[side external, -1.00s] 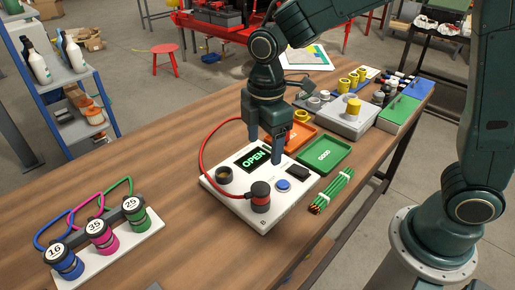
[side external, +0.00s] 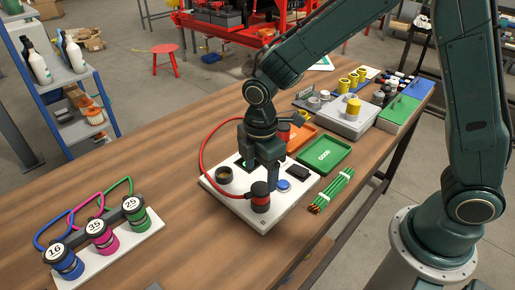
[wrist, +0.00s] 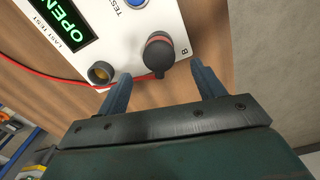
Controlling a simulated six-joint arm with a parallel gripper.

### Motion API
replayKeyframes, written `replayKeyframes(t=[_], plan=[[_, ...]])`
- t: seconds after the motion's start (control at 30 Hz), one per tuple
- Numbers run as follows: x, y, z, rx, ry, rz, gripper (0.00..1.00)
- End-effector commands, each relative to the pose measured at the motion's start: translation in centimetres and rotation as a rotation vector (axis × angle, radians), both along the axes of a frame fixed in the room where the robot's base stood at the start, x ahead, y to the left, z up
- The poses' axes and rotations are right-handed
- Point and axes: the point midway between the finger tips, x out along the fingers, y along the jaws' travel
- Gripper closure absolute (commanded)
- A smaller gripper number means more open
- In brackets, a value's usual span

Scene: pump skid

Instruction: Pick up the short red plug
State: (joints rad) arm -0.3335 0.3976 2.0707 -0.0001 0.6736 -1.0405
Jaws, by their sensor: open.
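The short red plug (side external: 260,202), red with a dark cap, stands upright at the front corner of the white tester box (side external: 238,214). In the wrist view the plug (wrist: 158,58) is beside the letter B. A red cable (side external: 201,150) arcs from it round the box's left side. My gripper (side external: 260,172) is open and points down just above and behind the plug. In the wrist view the fingertips (wrist: 158,78) are on either side of the plug's near end, with nothing gripped. Whether they touch it I cannot tell.
A dark round socket (side external: 223,175) and a blue button (side external: 283,185) are on the box. A red and dark piece (side external: 283,131) stands behind my gripper. A green tray (side external: 324,154) and bundled green sticks (side external: 333,190) lie right; a plug rack (side external: 115,251) is front left.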

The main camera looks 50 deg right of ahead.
Motion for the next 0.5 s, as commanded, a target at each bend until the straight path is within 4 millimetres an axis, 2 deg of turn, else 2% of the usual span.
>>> replayKeyframes(t=[0.13,0.5], plan=[[0.0,0.0,-1.2,-0.001,0.001,0.000,0.32],[0.0,0.0,-1.9,-0.001,0.001,0.000,0.32]])
